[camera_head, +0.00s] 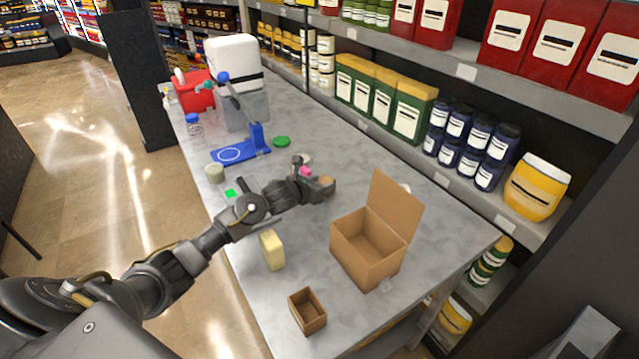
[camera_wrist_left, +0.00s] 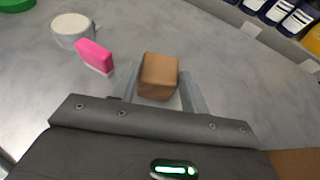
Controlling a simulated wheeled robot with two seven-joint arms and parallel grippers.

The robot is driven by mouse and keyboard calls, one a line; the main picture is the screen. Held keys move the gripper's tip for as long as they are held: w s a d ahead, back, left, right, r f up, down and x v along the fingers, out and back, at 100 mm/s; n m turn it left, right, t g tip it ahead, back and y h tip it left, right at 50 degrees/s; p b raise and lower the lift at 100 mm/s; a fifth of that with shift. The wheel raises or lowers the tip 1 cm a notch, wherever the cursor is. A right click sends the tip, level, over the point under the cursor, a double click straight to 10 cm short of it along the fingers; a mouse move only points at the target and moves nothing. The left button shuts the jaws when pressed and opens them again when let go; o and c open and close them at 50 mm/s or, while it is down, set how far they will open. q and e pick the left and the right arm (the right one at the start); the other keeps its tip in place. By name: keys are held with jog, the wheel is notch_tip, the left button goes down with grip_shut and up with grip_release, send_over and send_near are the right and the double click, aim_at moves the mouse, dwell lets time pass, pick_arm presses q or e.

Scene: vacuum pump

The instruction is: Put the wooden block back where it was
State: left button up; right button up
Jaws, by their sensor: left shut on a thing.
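The wooden block (camera_head: 327,182) is a small brown cube at the end of my left arm, over the middle of the grey counter. In the left wrist view the wooden block (camera_wrist_left: 158,75) sits between the two fingers. My left gripper (camera_wrist_left: 158,92) is shut on it, one finger at each side. The same gripper (camera_head: 316,189) partly hides the block in the head view. I cannot tell whether the block touches the counter. My right gripper is not in view.
A pink-and-white piece (camera_wrist_left: 96,56) and a white round container (camera_wrist_left: 72,29) stand close by, left of the block. An open cardboard box (camera_head: 362,252) stands right of my gripper. A small open wooden box (camera_head: 308,312) and a yellow block (camera_head: 271,251) stand nearer.

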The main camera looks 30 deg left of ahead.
pick_arm(q)
jog(key=shift+f, duration=0.2)
jog(key=o, duration=1)
jog(key=shift+o, duration=0.2)
jog(key=shift+r, duration=0.2)
jog(key=shift+s+r, duration=0.1)
jog(key=b+v, duration=0.1)
jog(key=v, duration=1)
jog(key=shift+s+b, duration=0.35)
jog(key=shift+s, duration=0.05)
jog(key=shift+r, duration=0.1)
